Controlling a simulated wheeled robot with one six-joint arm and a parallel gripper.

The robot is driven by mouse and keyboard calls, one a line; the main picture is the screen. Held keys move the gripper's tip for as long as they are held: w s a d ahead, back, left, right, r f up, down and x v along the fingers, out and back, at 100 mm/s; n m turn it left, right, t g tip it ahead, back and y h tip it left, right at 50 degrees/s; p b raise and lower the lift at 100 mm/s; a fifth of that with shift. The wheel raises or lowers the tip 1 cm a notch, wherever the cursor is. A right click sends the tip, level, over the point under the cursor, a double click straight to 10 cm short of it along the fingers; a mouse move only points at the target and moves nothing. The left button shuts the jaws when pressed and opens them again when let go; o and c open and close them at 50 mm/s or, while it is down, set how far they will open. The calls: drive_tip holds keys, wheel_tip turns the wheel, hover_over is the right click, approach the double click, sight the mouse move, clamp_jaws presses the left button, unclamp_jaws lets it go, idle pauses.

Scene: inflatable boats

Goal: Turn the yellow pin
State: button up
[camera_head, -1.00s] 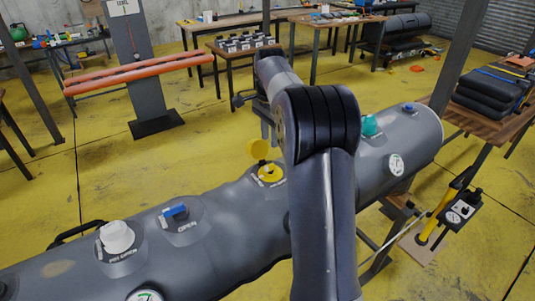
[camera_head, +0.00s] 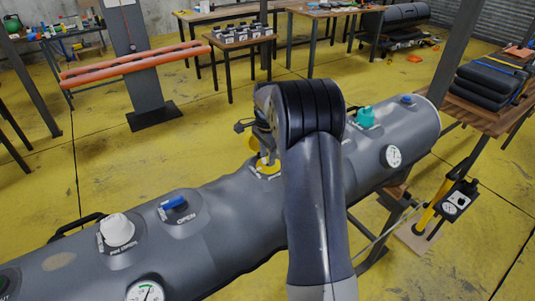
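The yellow pin (camera_head: 266,167) sits in its round valve on top of the grey inflatable tube (camera_head: 225,205). Part of its yellow cap (camera_head: 253,142) shows behind my gripper. My gripper (camera_head: 266,155) points down right over the valve, at the pin. The arm and gripper body cover much of it. The fingers are too small and hidden to tell whether they are open or touching the pin.
On the tube are a white valve (camera_head: 116,230), a blue valve (camera_head: 175,205), a teal valve (camera_head: 365,117) and gauges (camera_head: 393,156). A pump (camera_head: 455,203) stands at right. Orange bars (camera_head: 135,62) and tables stand behind; yellow floor (camera_head: 110,175) lies open at left.

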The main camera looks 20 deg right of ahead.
drive_tip(key=shift+c, duration=0.3)
clamp_jaws()
drive_tip(key=shift+n, duration=0.3)
drive_tip(key=n, duration=0.4)
drive_tip(key=shift+s+p, duration=0.1)
drive_tip(key=shift+p, duration=0.25)
drive_tip(key=n, duration=0.4)
drive_tip(key=shift+d+n, duration=0.1)
drive_tip(key=shift+n, duration=0.3)
drive_tip(key=n, duration=0.4)
drive_tip(key=shift+n, duration=0.3)
drive_tip(key=shift+d+n+p, duration=0.1)
drive_tip(key=shift+n+p, duration=0.2)
drive_tip(key=shift+n, duration=1.6)
